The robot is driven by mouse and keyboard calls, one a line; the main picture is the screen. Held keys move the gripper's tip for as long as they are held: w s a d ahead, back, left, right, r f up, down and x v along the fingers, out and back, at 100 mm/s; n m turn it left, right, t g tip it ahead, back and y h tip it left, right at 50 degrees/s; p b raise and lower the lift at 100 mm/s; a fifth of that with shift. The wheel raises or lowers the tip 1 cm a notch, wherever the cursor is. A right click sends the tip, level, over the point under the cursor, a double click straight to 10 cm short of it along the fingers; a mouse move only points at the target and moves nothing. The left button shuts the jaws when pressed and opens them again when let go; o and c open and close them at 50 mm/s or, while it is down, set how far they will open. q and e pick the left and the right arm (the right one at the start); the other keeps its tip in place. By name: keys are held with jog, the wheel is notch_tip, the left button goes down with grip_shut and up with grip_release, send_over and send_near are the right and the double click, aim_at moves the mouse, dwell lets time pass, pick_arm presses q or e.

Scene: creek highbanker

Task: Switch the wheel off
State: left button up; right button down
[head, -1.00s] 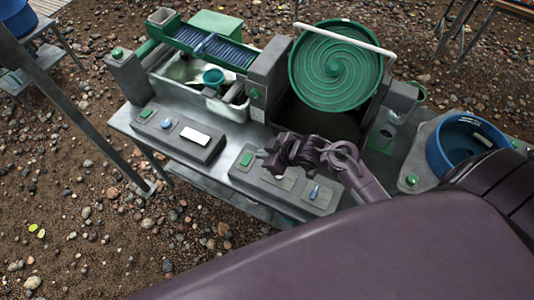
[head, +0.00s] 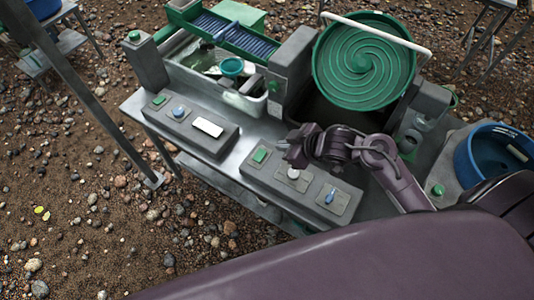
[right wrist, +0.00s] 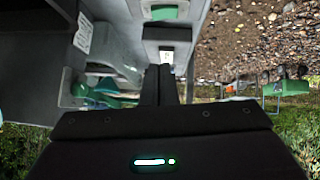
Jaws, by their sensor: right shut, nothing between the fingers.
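The green spiral wheel (head: 363,62) stands tilted at the back of the bench. In front of it is a grey control box (head: 285,190) with a green rocker switch (head: 260,155), a round pale knob (head: 293,173) and a blue-tipped lever (head: 330,195). My right gripper (head: 287,150) is just behind and right of the green rocker, above the box; I cannot tell if it touches. In the right wrist view its dark fingers (right wrist: 160,85) are together and empty. A green part (right wrist: 165,12) shows beyond them. My left gripper is out of view.
A second grey box (head: 190,130) with a green switch, blue knob and white plate lies to the left. A sluice with a basin (head: 235,90) is behind it. A blue tub (head: 480,165) is at right. A metal post (head: 75,95) stands at left. Gravel lies around.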

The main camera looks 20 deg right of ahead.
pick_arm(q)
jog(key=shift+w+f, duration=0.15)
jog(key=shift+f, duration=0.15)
pick_arm(e)
jog(key=shift+s+r, duration=0.1)
jog(key=shift+r, duration=0.05)
send_over(259, 151)
jog(key=s+d, duration=0.1)
jog(key=s, duration=0.2)
notch_tip(259, 151, down, 7)
jog(key=shift+r, duration=0.1)
jog(key=f, duration=0.3)
jog(key=shift+w+d+f+p, duration=0.15)
jog(key=shift+w+f+p, duration=0.05)
jog(key=shift+w+p, duration=0.1)
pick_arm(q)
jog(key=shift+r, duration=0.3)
pick_arm(e)
jog(key=shift+f, duration=0.45)
